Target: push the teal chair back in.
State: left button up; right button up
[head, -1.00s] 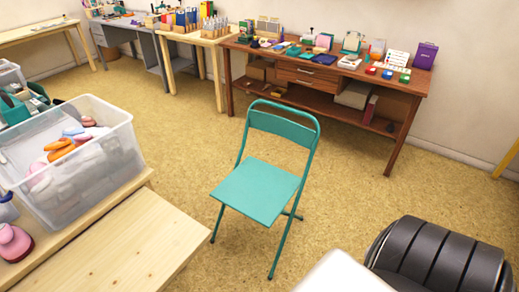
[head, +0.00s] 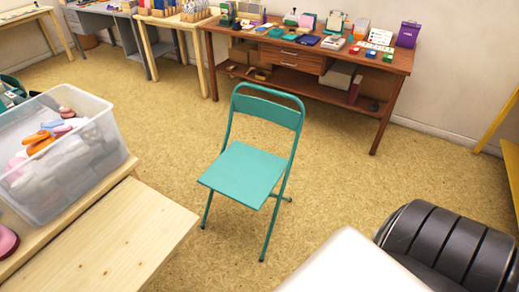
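The teal chair (head: 245,174) stands upright on the tan floor near the middle of the head view. Its backrest (head: 267,107) is on the far side, and its seat faces the near left, towards the pale wooden table (head: 105,240). A strip of bare floor shows between the chair's legs and the table's edge. Neither of my grippers shows in the head view.
A clear plastic bin (head: 62,155) with colourful items stands on the wooden furniture at left. A brown desk (head: 375,68) with inkpads stands along the back wall. A black ribbed object (head: 450,245) is at lower right. Floor around the chair is open.

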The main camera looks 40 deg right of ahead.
aim_at(244, 174)
jog(key=z, duration=1.2)
